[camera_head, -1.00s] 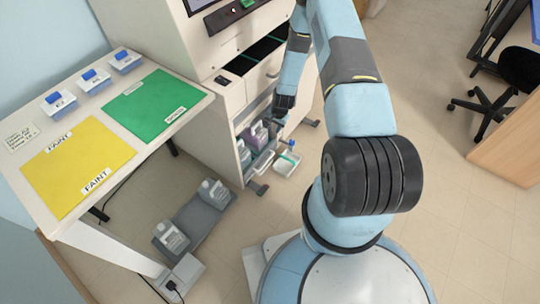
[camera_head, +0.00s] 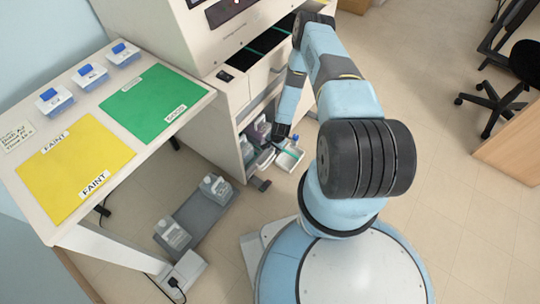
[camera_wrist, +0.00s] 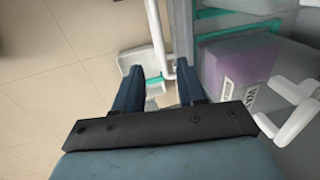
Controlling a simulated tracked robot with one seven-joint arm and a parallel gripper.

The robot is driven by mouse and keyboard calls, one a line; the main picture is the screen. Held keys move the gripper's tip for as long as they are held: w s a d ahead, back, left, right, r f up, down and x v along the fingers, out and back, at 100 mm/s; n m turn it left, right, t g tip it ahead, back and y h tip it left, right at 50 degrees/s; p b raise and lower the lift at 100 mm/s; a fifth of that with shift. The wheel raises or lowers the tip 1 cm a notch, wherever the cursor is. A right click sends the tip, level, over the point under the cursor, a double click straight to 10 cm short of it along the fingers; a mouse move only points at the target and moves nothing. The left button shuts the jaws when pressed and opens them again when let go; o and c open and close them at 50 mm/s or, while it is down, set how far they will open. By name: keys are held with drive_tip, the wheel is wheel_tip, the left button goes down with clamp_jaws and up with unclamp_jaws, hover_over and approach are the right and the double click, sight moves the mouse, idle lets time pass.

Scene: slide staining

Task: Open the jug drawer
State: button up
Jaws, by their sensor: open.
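The jug drawer (camera_head: 267,158) is low in the white cabinet, with several jugs in the opening. A white bar (camera_wrist: 156,35), which looks like the drawer's handle, runs down toward the space between my fingertips. My gripper (camera_wrist: 158,72) is open, with one finger on each side of the bar's lower end. Whether the fingers touch it I cannot tell. In the head view my gripper (camera_head: 282,132) is at the front of the jug compartment, partly hiding it.
A small white tray (camera_head: 297,152) with a blue-capped item is beside the drawer front. Two jugs stand on a grey floor platform (camera_head: 190,222). The table with the yellow mat (camera_head: 70,170) and green mat (camera_head: 150,100) is at left. Floor at right is clear up to the chair (camera_head: 515,75).

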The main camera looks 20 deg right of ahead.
sight(270, 156)
drive_tip(key=f, duration=0.2)
drive_tip(key=w+f, duration=0.1)
drive_tip(key=f, duration=0.2)
drive_tip(key=a+f, duration=0.1)
drive_tip(key=f, duration=0.2)
drive_tip(key=shift+w+f, duration=0.2)
clamp_jaws()
idle(0.4)
